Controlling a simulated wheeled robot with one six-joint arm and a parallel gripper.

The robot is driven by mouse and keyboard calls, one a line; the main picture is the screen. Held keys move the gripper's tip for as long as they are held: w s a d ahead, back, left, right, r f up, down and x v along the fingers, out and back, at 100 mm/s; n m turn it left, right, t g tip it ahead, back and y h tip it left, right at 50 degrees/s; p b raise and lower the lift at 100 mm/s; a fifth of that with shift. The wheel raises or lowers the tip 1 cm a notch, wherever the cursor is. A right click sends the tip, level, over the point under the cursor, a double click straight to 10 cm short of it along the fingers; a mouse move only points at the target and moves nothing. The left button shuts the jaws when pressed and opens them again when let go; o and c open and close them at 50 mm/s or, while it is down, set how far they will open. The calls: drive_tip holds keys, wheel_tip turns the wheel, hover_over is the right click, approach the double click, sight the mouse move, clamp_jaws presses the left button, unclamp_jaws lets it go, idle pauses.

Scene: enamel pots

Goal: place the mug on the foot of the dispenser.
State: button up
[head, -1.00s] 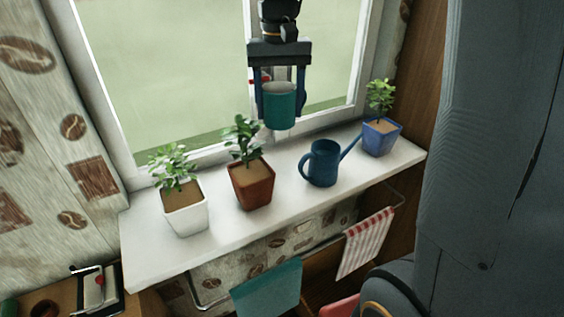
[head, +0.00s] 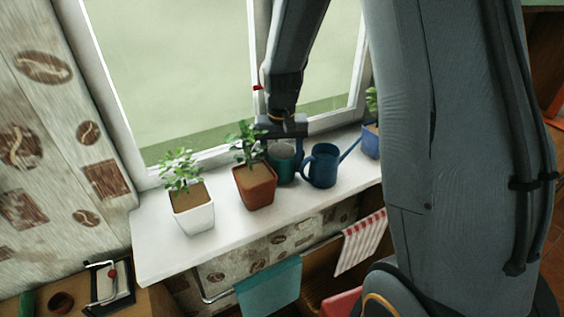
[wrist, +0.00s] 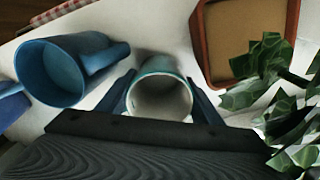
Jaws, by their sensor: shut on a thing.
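The mug, teal outside and pale inside, is low over the white windowsill (head: 250,220), between the terracotta pot and the blue watering can; its body (head: 284,168) shows in the head view. In the wrist view I look into the open mug (wrist: 160,97), which is upright. My gripper (head: 283,150) is shut on the mug, with a blue finger on each side; the fingers also show in the wrist view (wrist: 163,100). I cannot tell whether its base touches the sill. I cannot make out a dispenser in any view.
The terracotta pot (head: 255,188) with a leafy plant is close left of the mug, the watering can (head: 323,168) close right. A white pot (head: 194,212) stands farther left; a blue pot (head: 370,143) is partly hidden by my arm. The sill's front left is clear.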

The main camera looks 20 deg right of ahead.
drive_tip(key=shift+f, duration=0.35)
drive_tip(key=o, duration=1.3)
drive_tip(key=shift+r, duration=0.1)
